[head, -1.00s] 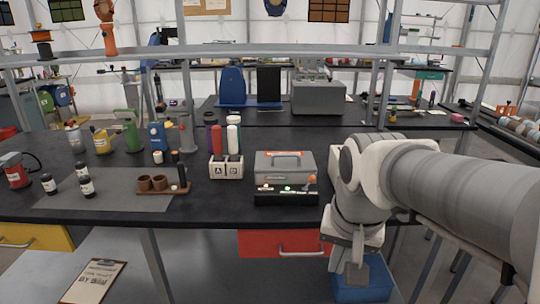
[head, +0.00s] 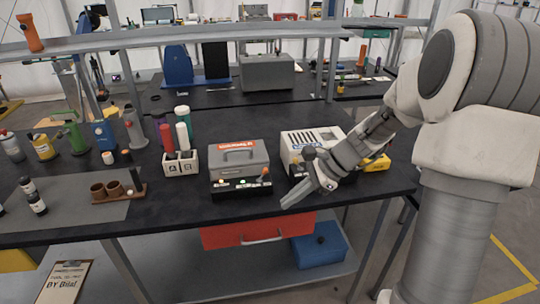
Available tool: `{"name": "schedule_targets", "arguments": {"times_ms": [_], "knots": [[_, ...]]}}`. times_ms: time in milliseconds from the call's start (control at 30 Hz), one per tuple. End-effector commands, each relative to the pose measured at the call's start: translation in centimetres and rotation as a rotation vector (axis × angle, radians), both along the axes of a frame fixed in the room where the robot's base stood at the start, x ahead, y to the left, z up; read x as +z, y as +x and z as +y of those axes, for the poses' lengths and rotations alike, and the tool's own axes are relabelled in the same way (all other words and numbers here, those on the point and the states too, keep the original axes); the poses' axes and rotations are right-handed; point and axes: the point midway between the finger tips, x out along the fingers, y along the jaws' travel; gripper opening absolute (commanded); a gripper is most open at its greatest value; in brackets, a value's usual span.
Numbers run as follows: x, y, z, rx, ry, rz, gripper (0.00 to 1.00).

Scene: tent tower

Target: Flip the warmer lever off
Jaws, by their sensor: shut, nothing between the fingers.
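A grey box with a top handle (head: 240,156) stands on the bench, with a black front panel (head: 226,187) below it that shows a small green light. A short lever with an orange tip (head: 265,172) stands at the panel's right end. A white unit with dark slots (head: 312,141) stands just right of it, and a round dark knob (head: 308,153) shows at its front. I cannot tell for sure which unit is the warmer. My gripper (head: 290,203) is shut and empty, right of the black panel and in front of the white unit, part of which it hides.
A white holder marked A and B (head: 180,168) with bottles stands left of the grey box. A brown rack with cups (head: 118,192) is further left. The bench front between rack and panel is clear.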

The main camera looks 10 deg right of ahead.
Motion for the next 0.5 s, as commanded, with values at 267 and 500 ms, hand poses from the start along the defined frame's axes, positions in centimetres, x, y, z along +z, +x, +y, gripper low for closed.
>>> {"name": "schedule_targets", "arguments": {"times_ms": [267,500], "knots": [[-0.1,4.1,-4.6,-0.370,0.298,0.141,0.00],[-0.9,6.2,-8.2,-0.599,0.494,0.219,0.00]]}}
